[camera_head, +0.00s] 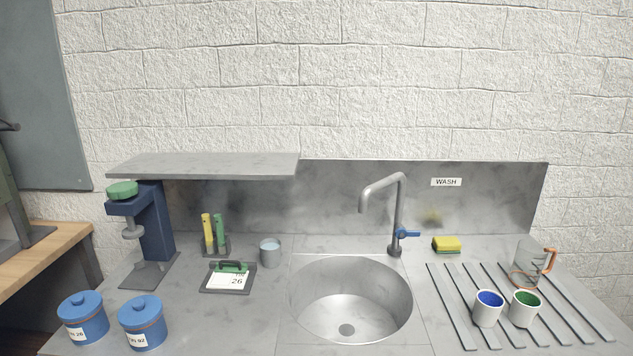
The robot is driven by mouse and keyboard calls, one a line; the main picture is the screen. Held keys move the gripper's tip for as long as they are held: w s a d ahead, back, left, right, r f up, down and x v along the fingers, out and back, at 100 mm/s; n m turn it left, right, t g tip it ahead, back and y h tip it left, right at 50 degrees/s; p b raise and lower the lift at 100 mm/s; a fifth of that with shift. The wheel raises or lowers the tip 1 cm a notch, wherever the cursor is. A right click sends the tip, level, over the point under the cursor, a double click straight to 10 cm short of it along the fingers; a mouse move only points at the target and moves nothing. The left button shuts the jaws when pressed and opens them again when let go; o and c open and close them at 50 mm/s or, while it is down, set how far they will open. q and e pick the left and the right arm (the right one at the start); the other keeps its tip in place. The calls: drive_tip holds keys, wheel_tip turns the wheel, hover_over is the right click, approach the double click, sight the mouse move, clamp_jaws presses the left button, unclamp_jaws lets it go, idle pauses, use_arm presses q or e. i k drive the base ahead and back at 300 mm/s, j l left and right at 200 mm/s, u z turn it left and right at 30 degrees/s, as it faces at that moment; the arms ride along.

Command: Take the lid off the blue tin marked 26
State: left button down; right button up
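Two round blue tins stand at the front left of the metal counter, side by side. The left tin (90,327) has a white label that seems to read 26, partly turned away. Its blue lid (79,303) with a knob sits on top. The right tin (150,330) has a label that reads like 92, and its lid (139,308) is also on. A clipboard (229,279) with a green clip holds a card showing 26. Neither of my grippers is in view.
A blue stand (155,232) with a green top, a holder with yellow and green sticks (214,234), and a grey cup (270,253) stand behind. The sink (347,304) is in the middle. Cups (487,311) and a jug (528,264) are at the right. A shelf (205,166) overhangs the back left.

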sight(79, 307)
drive_tip(key=u, duration=1.45)
